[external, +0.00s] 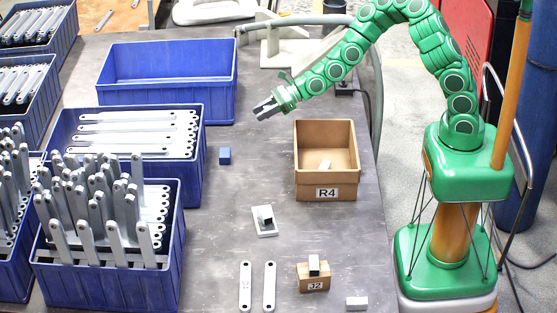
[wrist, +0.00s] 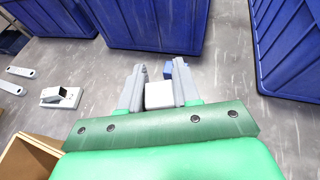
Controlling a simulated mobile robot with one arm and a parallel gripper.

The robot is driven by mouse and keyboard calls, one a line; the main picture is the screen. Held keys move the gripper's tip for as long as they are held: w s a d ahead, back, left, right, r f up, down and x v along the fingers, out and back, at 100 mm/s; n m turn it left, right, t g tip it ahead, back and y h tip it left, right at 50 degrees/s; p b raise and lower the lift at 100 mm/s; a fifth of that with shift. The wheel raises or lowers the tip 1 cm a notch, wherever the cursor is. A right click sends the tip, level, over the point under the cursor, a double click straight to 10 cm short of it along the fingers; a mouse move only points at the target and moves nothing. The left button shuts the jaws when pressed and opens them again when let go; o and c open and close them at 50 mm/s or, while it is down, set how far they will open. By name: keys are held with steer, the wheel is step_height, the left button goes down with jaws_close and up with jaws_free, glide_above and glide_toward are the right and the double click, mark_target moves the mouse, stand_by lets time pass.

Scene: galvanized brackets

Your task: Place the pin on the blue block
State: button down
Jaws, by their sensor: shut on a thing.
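My gripper (external: 265,108) is raised above the table, between the empty blue bin and the cardboard box. In the wrist view its fingers (wrist: 159,92) are shut on a pale, block-like piece (wrist: 159,95), which I take to be the pin. In the external view the held piece is hard to make out. The small blue block (external: 225,156) stands on the bare table right of the middle bin, lower in the picture than my gripper. In the wrist view the blue block (wrist: 168,70) shows just beyond the fingertips, partly hidden by the held piece and right finger.
An empty blue bin (external: 166,104) and bins full of grey brackets (external: 110,283) stand at left. Cardboard box R4 (external: 325,186) holds a small pale piece. A dark piece sits on a white base (external: 264,225). Box J2 (external: 314,283) and two loose brackets (external: 269,287) lie nearer.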

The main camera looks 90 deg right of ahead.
steer(key=w+a+r, duration=0.1)
steer(key=a, duration=0.3)
glide_above(220, 153)
steer(key=shift+n+y, duration=0.3)
steer(key=shift+s+a+f, duration=0.1)
steer(key=shift+f, duration=6.3)
steer(key=shift+f, duration=0.1)
steer(key=c, duration=0.8)
jaws_free()
